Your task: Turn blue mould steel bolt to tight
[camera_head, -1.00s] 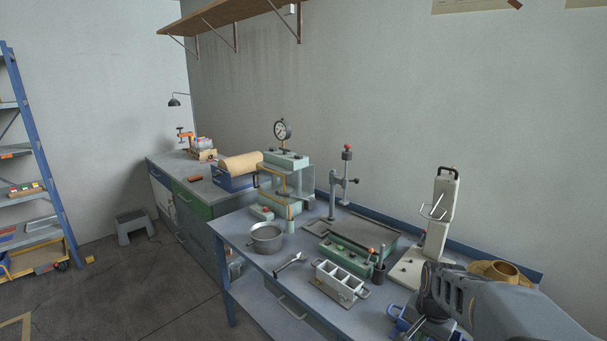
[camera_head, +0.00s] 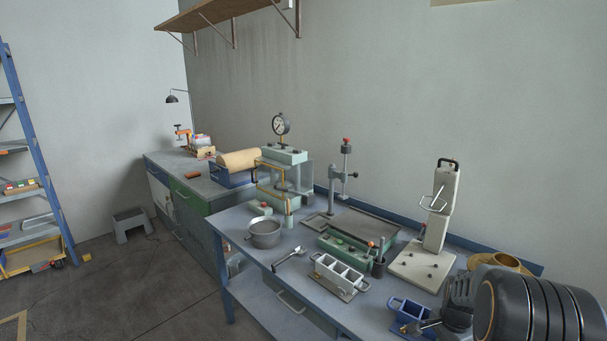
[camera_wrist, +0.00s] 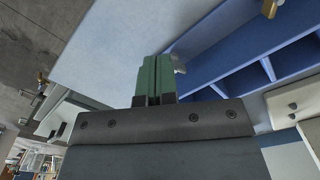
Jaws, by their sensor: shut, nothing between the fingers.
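The blue mould (camera_head: 410,308) is an open box with compartments at the front right of the bench, partly hidden by my arm. In the wrist view its blue walls and dividers (camera_wrist: 222,58) fill the upper right. A small pale metal piece (camera_wrist: 180,64), perhaps the steel bolt, shows at the mould's near edge, right beside my fingertips. My gripper (camera_wrist: 157,62) has green fingers pressed together with nothing between them. Whether the fingers touch the bolt I cannot tell.
A grey mould (camera_head: 338,276) stands to the left, with a wrench-like tool (camera_head: 289,259) and a metal pot (camera_head: 265,233) beyond. Bare bench shows left of the mould.

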